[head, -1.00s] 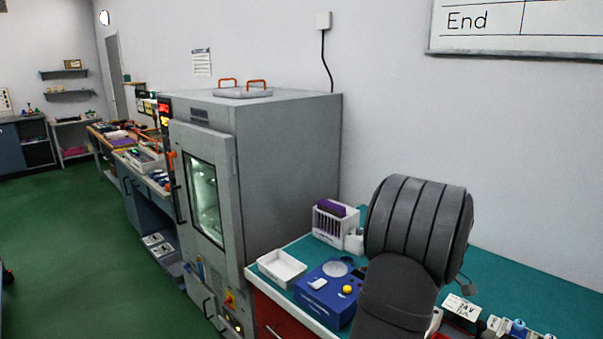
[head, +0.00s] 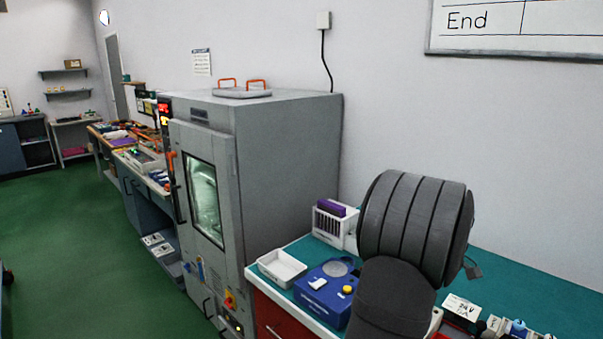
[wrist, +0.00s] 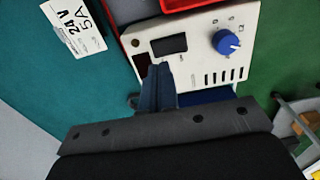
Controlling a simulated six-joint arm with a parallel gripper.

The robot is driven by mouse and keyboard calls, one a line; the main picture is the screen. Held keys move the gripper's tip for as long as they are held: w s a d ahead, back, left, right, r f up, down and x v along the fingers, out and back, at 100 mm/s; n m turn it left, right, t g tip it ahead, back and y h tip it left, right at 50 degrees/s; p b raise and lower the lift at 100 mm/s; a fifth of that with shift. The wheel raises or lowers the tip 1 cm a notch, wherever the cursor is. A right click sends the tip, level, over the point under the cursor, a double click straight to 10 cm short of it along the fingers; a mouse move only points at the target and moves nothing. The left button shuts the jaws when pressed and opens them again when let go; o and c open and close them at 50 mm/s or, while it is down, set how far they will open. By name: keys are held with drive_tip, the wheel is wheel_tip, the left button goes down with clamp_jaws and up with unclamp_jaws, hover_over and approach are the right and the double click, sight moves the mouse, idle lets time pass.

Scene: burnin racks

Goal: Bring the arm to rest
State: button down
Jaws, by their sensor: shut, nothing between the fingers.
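My gripper (wrist: 158,75) shows in the wrist view with its two dark fingers together and nothing between them. It points over a cream-coloured panel unit (wrist: 190,65) with a blue knob, a dark display and vent slots. I cannot tell how far above the unit the fingertips are. In the head view my dark arm stands over the teal bench and hides part of it. The gripper itself is hidden there.
A white tray (head: 282,269), a blue device (head: 325,290) and a white rack (head: 333,228) with purple boards stand left of my arm. A grey oven cabinet (head: 285,160) stands further left. A "24 V 5A" label (wrist: 75,28) lies on the teal bench (head: 540,293).

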drive_tip(key=s+a+r, duration=0.1)
drive_tip(key=r, duration=0.6)
drive_tip(key=s+a+r+t+h, duration=0.1)
drive_tip(key=s+a+r, duration=0.1)
drive_tip(key=r, duration=0.5)
drive_tip(key=shift+r, duration=0.25)
drive_tip(key=shift+s, duration=0.1)
drive_tip(key=c, duration=2.1)
unclamp_jaws()
